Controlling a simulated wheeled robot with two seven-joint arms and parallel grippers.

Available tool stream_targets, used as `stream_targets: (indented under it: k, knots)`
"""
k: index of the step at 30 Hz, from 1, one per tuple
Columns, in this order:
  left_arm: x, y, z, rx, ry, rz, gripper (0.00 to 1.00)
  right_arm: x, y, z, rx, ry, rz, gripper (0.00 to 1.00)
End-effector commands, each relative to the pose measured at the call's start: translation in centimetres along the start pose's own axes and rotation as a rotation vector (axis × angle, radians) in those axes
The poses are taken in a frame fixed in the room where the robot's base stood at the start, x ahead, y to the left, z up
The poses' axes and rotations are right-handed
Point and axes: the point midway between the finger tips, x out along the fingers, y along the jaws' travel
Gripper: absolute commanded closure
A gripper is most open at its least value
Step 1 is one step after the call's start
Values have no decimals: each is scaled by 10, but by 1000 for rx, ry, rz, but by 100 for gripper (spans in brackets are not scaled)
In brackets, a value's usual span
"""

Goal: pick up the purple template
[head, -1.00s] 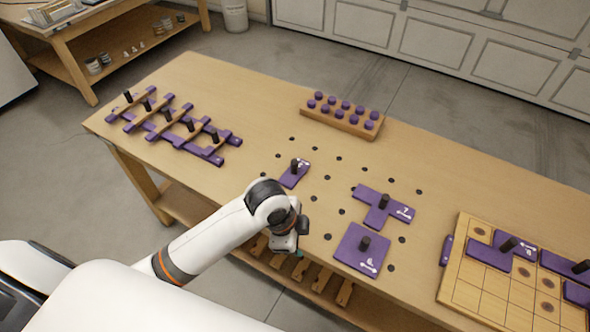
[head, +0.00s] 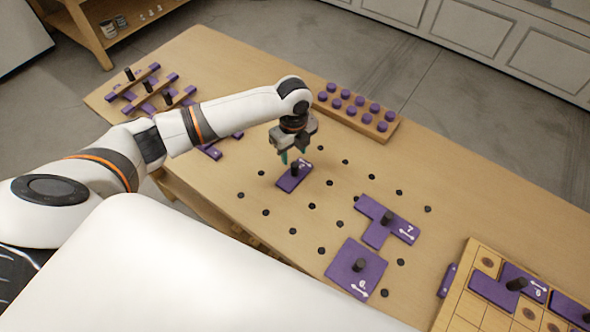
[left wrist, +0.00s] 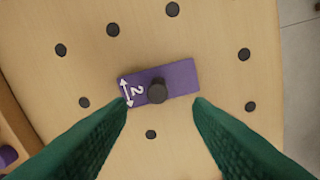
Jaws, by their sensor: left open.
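Several purple templates with dark knobs are in the head view. The small rectangular purple template (head: 293,178), marked 2 in the left wrist view (left wrist: 180,77), lies flat on the bench with its dark knob (left wrist: 157,91) upright. My left gripper (head: 291,158) is open just above it; its green fingers (left wrist: 160,112) stand on either side of the template in the wrist view, with nothing between them gripped. A T-shaped purple template (head: 378,232) marked 7 and a square purple template (head: 348,274) marked 6 lie to the right. My right gripper is not in view.
A wooden block with purple pegs (head: 388,127) stands just behind the gripper. Wooden racks with purple bars (head: 130,95) are at the left. A gridded board (head: 462,302) holding purple templates is at the right. Dark holes or studs dot the bench top.

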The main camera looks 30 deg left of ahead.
Motion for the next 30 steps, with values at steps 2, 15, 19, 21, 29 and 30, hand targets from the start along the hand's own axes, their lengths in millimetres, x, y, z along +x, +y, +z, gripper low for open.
stream_targets:
  k: [2,15,19,21,29,30]
  knots:
    - [8,0,0,0,0,-1,53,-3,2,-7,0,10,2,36]
    - [58,-3,5,0,0,0,53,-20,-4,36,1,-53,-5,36]
    - [66,-3,4,-1,1,2,53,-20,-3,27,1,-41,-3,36]
    - [68,-3,4,0,1,2,53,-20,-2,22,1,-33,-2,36]
    - [67,-3,4,0,1,2,73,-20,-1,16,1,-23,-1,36]
    - [67,-3,4,0,1,2,80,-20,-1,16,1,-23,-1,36]
